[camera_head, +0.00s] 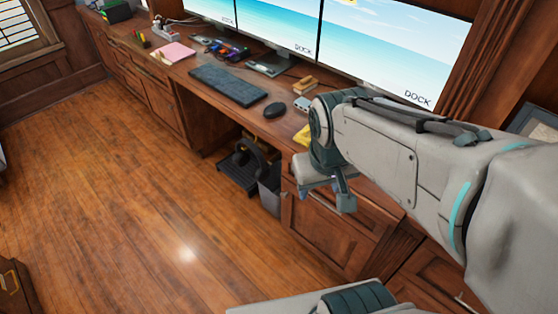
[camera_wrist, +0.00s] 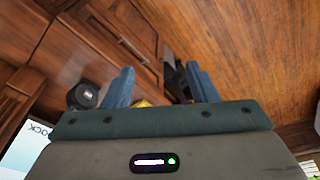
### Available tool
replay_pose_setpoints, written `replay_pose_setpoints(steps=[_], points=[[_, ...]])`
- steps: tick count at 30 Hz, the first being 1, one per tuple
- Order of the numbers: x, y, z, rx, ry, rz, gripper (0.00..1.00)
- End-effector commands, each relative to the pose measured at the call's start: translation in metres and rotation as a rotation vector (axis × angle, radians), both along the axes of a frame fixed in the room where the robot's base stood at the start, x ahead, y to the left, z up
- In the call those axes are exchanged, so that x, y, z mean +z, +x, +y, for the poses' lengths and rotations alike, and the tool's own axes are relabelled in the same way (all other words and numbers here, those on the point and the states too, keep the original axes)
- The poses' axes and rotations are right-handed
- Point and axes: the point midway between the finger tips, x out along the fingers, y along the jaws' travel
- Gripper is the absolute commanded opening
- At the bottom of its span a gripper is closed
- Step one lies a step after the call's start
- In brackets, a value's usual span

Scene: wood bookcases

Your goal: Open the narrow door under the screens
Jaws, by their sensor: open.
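Under the screens (camera_head: 275,22), a wooden panelled door (camera_head: 322,232) sits in the desk front, just right of the open knee space. Its upper part is hidden behind my gripper (camera_head: 333,190), which is in front of the desk edge. In the wrist view my gripper (camera_wrist: 161,88) has its two blue fingers spread apart with nothing between them. A panelled wooden front (camera_wrist: 122,28) shows beyond the fingers, with a thin handle (camera_wrist: 133,50) close to the left finger. The fingers appear clear of the handle, but the exact gap cannot be told.
A dark bin (camera_head: 270,192) and a black object (camera_head: 238,176) stand in the knee space. A keyboard (camera_head: 229,85), a mouse (camera_head: 274,110) and a yellow item (camera_head: 302,136) lie on the desktop. The wooden floor (camera_head: 150,210) left of the desk is clear.

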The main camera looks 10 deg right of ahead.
Motion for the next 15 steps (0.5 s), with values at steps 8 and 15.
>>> replay_pose_setpoints(steps=[8, 15], points=[[-0.101, 0.045, -0.013, 0.264, -0.235, 0.235, 0.53], [-0.187, 0.094, -0.017, 0.518, -0.488, 0.429, 0.53]])
